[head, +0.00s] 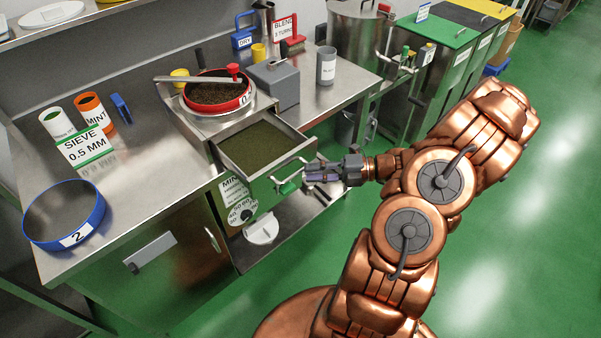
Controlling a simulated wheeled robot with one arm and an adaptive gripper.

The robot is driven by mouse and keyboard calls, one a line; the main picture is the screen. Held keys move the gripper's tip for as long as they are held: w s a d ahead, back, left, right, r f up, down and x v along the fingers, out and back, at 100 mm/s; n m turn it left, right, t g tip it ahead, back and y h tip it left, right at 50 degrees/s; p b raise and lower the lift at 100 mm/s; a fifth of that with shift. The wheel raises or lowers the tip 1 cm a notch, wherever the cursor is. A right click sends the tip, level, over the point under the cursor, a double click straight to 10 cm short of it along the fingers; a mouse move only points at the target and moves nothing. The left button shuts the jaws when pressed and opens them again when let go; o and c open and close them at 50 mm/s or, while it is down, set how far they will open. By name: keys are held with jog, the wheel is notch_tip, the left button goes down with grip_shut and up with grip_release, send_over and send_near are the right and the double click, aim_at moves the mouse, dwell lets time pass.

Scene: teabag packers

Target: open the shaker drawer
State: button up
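The shaker (192,117) stands on the steel bench with a red-rimmed sieve (249,97) of dark brown leaf on top. Its drawer (211,145) juts out from under the sieve, and fine green material shows inside.
A blue-rimmed sieve (104,212) lies at the bench's left. White (56,122) and orange MINT (92,108) cups stand behind a SIEVE sign (84,144). A grey box (278,84) and grey cup (326,68) are right of the shaker. Green floor (520,220) is open at right.

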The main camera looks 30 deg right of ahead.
jog(key=v, duration=0.6)
jog(key=shift+s+d, duration=0.25)
jog(key=shift+d, duration=0.05)
jog(key=shift+r, duration=0.1)
jog(key=s+a+r+n+g+h, duration=0.1)
jog(key=s+a+r+n+g, duration=0.1)
jog(key=a+r+n+g, duration=0.55)
jog(key=s+a+n+g+h, duration=0.15)
jog(key=a+n+g, duration=0.25)
jog(key=a+n, duration=0.75)
jog(key=s+a+r+n+h, duration=0.1)
jog(key=s+n+h, duration=0.4)
jog(key=n, duration=0.7)
jog(key=s+a+r+n+h, duration=0.2)
jog(key=s+n+h, duration=0.3)
jog(key=s+n, duration=0.4)
jog(key=r+n, duration=0.1)
jog(key=n, duration=0.3)
jog(key=shift+s+a+r+n+h, duration=0.2)
jog(key=shift+s+n+h, duration=0.1)
jog(key=shift+s+h, duration=0.1)
